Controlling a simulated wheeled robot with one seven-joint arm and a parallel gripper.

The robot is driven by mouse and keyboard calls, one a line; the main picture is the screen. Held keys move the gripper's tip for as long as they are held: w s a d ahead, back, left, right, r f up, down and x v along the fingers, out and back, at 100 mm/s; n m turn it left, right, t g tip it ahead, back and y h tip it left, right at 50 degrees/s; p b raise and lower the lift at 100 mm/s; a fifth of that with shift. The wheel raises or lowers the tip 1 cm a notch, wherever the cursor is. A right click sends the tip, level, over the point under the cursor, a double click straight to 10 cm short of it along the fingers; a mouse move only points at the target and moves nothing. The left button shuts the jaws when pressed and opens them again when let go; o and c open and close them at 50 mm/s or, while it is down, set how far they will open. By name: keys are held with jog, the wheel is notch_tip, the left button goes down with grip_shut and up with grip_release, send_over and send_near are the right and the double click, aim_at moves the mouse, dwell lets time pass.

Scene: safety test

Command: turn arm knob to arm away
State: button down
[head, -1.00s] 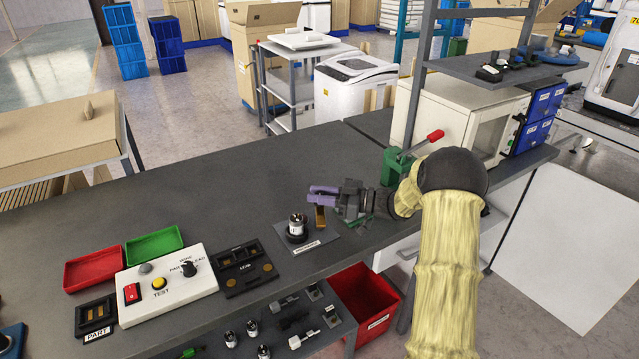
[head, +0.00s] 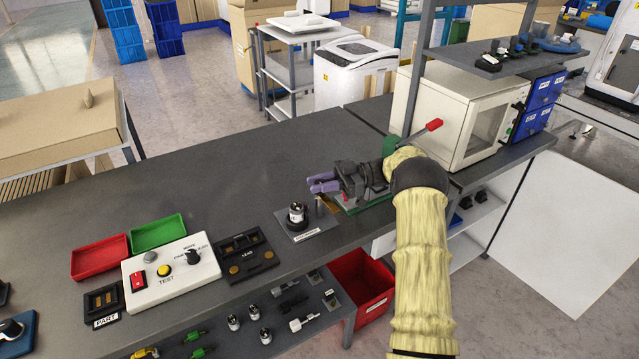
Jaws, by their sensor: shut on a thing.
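My gripper (head: 322,182), with purple fingertips, is over the small grey fixture plate (head: 310,236) on the bench. It is shut, apparently on the arm knob, which the fingers hide. A brown-gold piece, seemingly the fixture's arm (head: 329,205), shows just below the fingers, partly covered by my gripper. A thin grey post (head: 319,206) stands to its left. A white-and-black cylindrical part (head: 297,213) stands upright on the plate, left of the post and apart from my fingers.
A white test box (head: 172,274) with a black mode knob (head: 193,257) is at left, beside red (head: 99,257) and green (head: 158,232) trays and a black LEAD holder (head: 246,257). A press with a red-tipped lever (head: 434,125) stands behind my arm. The bench's back middle is clear.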

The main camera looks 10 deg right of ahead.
jog(key=c, duration=1.3)
grip_release()
jog(key=d, duration=1.2)
jog(key=shift+w, duration=0.4)
